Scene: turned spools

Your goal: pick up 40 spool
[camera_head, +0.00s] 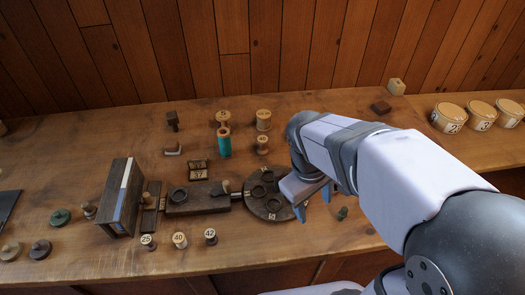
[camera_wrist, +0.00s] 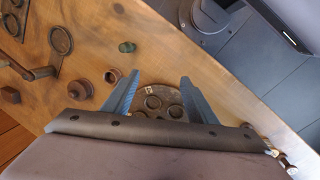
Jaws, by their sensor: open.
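The spool marked 40 (camera_head: 180,240) stands upright near the front edge of the table, its pale numbered top facing up. A spool marked 25 (camera_head: 148,242) stands to its left and a spool marked 42 (camera_head: 210,236) to its right. My gripper (camera_head: 314,202) is well to the right of the 40 spool, at the right side of the round dark plate (camera_head: 268,205). In the wrist view my gripper (camera_wrist: 158,92) has its blue fingers apart with nothing between them. I cannot make out the 40 spool in the wrist view.
A dark wooden block (camera_head: 188,198) and a tall upright box (camera_head: 122,197) stand behind the spools. Several spools, one with teal thread (camera_head: 224,146), stand farther back. Round lidded tubs (camera_head: 448,118) sit at the right. The front table strip right of the 42 spool looks clear.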

